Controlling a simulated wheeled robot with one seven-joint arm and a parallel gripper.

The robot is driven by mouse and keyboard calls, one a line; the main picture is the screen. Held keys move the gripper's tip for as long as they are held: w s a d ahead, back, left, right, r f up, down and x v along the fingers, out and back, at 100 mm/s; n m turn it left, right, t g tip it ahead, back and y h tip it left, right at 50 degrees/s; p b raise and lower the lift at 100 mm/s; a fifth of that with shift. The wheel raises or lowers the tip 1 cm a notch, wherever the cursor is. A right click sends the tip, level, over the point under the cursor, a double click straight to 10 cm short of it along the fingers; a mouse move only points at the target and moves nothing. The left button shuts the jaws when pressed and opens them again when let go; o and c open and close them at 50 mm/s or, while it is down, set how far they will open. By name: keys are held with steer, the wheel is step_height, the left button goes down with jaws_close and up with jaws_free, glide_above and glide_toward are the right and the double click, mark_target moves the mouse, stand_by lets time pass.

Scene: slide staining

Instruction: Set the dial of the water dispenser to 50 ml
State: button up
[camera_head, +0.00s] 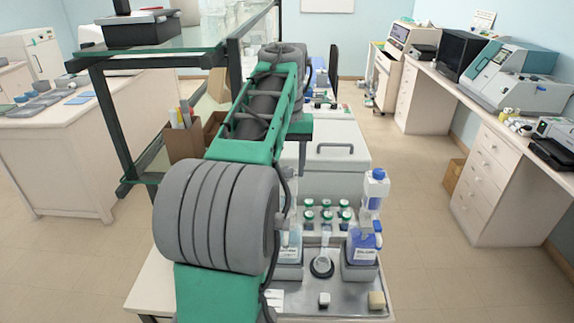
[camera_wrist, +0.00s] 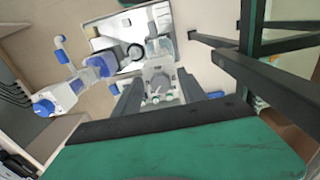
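In the head view, a bottle dispenser (camera_head: 290,245) with pale blue liquid stands on the metal tray, partly hidden by my arm. A second dispenser (camera_head: 363,243) with darker blue liquid and a white-blue head stands to its right. I cannot read the labels to tell which holds water. In the wrist view, my gripper (camera_wrist: 159,88) is open, its two dark fingers apart. A pale grey dispenser top (camera_wrist: 158,74) shows between and beyond the fingers; contact cannot be told. The blue-liquid dispenser (camera_wrist: 97,67) is to the left. The dial and its setting cannot be made out.
A green-framed shelf (camera_head: 110,110) stands close on the left. A white box (camera_head: 325,150) is behind. Open floor lies right.

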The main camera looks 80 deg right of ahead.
jaws_close()
stand_by(0.3)
steer(key=shift+m, duration=0.5)
steer(key=m, duration=0.3)
steer(key=shift+w+m, duration=0.1)
steer(key=shift+m, duration=0.2)
steer(key=m, duration=0.4)
steer(key=shift+w, duration=0.1)
steer(key=shift+m, duration=0.3)
steer(key=shift+o, duration=0.2)
jaws_free()
